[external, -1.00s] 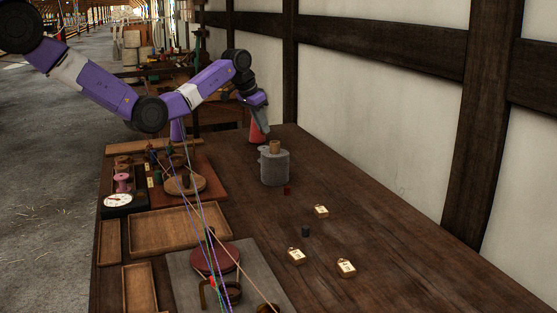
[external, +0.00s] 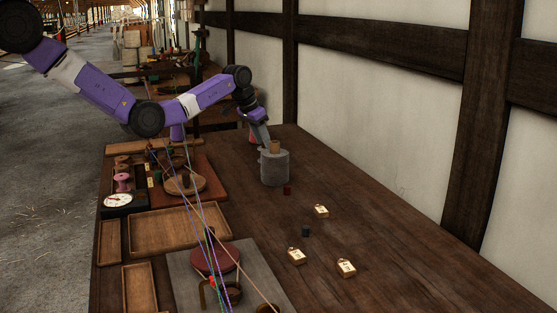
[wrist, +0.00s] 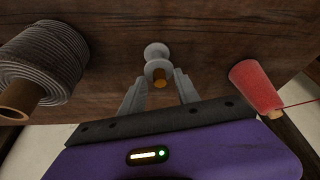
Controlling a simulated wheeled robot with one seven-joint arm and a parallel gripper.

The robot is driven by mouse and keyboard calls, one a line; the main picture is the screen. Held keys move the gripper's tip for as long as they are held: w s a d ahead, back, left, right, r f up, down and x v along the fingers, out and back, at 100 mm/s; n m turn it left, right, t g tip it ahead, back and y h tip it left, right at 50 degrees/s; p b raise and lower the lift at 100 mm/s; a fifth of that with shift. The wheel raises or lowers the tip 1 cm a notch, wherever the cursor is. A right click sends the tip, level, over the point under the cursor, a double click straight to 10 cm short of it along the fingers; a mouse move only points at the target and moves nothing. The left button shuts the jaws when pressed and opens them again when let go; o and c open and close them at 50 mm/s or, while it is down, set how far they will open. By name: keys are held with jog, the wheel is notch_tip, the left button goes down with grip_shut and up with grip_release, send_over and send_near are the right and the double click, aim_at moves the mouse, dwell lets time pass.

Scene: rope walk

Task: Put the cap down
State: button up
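I cannot make out a cap for certain in either view. My gripper (wrist: 161,88) shows in the wrist view with its two grey fingers apart and a gap between them.
The grey coil on a wooden tube (wrist: 42,62) is left of my fingers in the wrist view. A red cone (wrist: 257,87) with thread is at the right. Small tagged blocks (external: 321,211) lie nearer on the table.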

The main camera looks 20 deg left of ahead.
jog(key=shift+r, duration=0.45)
jog(key=v, duration=1.1)
jog(key=shift+s+r, duration=0.2)
jog(key=shift+a, duration=0.1)
